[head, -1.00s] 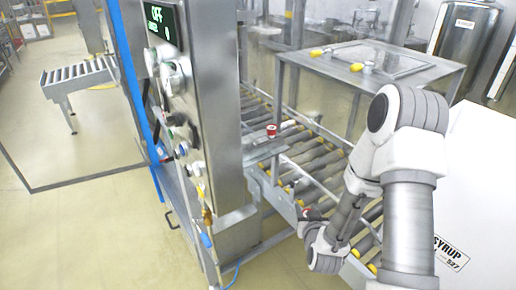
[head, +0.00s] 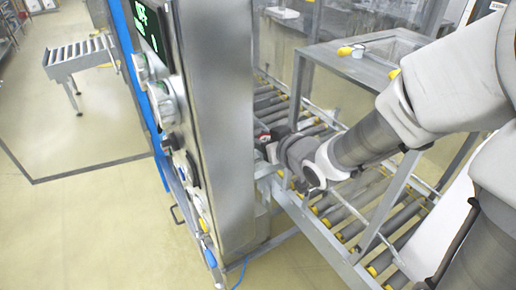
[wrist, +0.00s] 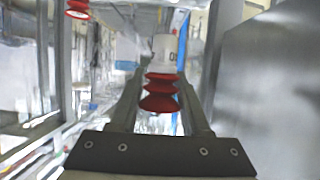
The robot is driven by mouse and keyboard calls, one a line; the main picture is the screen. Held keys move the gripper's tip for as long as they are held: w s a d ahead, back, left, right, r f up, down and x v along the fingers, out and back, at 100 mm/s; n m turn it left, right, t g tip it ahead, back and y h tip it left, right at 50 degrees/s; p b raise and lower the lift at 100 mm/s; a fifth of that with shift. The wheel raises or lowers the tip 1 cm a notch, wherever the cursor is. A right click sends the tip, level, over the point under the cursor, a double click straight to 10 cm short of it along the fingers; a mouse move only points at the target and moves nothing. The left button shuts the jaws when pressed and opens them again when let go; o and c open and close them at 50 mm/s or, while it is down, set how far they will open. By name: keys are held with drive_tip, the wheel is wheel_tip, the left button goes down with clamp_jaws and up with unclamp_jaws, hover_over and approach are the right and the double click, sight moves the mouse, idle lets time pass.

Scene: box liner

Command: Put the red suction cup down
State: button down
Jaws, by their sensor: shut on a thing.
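A red bellows suction cup (wrist: 160,92) with a pale body above it sits between the two fingers of my gripper (wrist: 162,76) in the wrist view. The gripper is shut on it. A second red suction cup (wrist: 77,9) shows at the top left of the wrist view, apart from my fingers. In the head view my gripper (head: 272,151) is beside the steel control column, above the roller conveyor's near end. A small red thing (head: 262,135) shows just behind it; I cannot tell which cup this is. My wrist hides the fingertips there.
The steel control column (head: 218,110) with knobs and a green display stands close on the left of my gripper. The roller conveyor (head: 345,205) runs beneath my forearm. A steel-framed table (head: 345,65) stands behind. Open floor (head: 95,220) lies at the left.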

drive_tip(key=shift+w+a+r, duration=0.1)
drive_tip(key=shift+a+r, duration=0.25)
drive_tip(key=shift+a, duration=0.05)
drive_tip(key=shift+w+f, duration=0.25)
drive_tip(key=shift+w, duration=0.05)
drive_tip(key=w+f, duration=0.2)
drive_tip(key=w, duration=0.1)
drive_tip(key=w+f+b, duration=0.1)
drive_tip(key=w+f, duration=0.1)
drive_tip(key=w, duration=0.2)
drive_tip(key=w+f+b, duration=0.1)
drive_tip(key=w+f, duration=0.1)
drive_tip(key=w, duration=0.2)
drive_tip(key=shift+a+f, duration=0.25)
drive_tip(key=shift+f+b, duration=0.5)
drive_tip(key=shift+f, duration=1.45)
drive_tip(key=shift+s, duration=0.1)
drive_tip(key=shift+f+b, duration=0.4)
drive_tip(key=shift+b, duration=0.05)
drive_tip(key=shift+c, duration=1.8)
unclamp_jaws()
